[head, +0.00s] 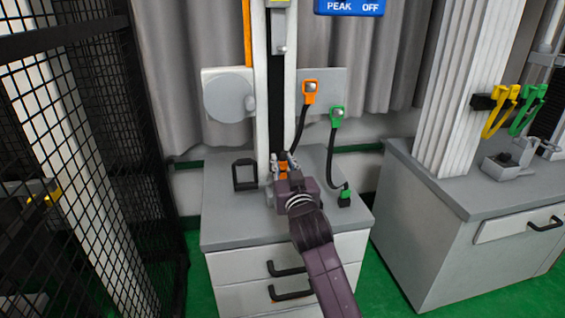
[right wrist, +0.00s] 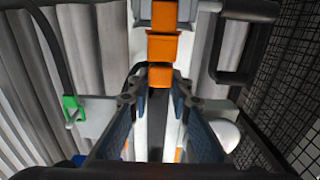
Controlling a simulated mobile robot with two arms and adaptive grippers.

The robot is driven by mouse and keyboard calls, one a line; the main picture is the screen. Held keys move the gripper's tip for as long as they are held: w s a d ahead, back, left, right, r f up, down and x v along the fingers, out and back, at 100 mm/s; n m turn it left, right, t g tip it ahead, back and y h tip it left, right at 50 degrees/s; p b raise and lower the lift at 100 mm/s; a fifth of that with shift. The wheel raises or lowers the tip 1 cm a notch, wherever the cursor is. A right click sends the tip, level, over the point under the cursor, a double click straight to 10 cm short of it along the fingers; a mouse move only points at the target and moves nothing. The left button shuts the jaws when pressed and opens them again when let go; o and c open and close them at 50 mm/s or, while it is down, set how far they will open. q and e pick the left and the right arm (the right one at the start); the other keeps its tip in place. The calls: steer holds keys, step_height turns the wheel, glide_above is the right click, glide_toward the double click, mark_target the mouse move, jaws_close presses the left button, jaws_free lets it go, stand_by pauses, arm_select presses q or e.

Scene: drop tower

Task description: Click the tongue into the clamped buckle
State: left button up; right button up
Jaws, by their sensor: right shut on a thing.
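My right gripper (head: 284,165) is just above the top of the grey cabinet, at the foot of the tall column. Its fingers are shut on a small orange piece, which I take for the tongue (right wrist: 160,77). In the right wrist view the piece shows between the fingertips. A second orange block, which seems to be the buckle (right wrist: 162,47), lies in line with it in a grey clamp (right wrist: 187,12). The two look very close. I cannot tell whether the tongue is inside the buckle. My left gripper is not in view.
Orange (head: 309,91) and green (head: 338,117) fittings with black straps hang behind. A green end piece (head: 345,195) is at the cabinet top's (head: 224,220) right. A black handle-like frame (head: 236,175) stands left of the gripper. A mesh fence (head: 90,130) is at left.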

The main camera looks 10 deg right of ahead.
steer(key=shift+f, duration=0.15)
steer(key=o, duration=0.9)
steer(key=shift+c, duration=0.2)
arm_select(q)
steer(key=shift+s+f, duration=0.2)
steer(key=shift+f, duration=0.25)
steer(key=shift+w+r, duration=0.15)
arm_select(e)
steer(key=s, duration=1.2)
steer(key=shift+d, duration=0.2)
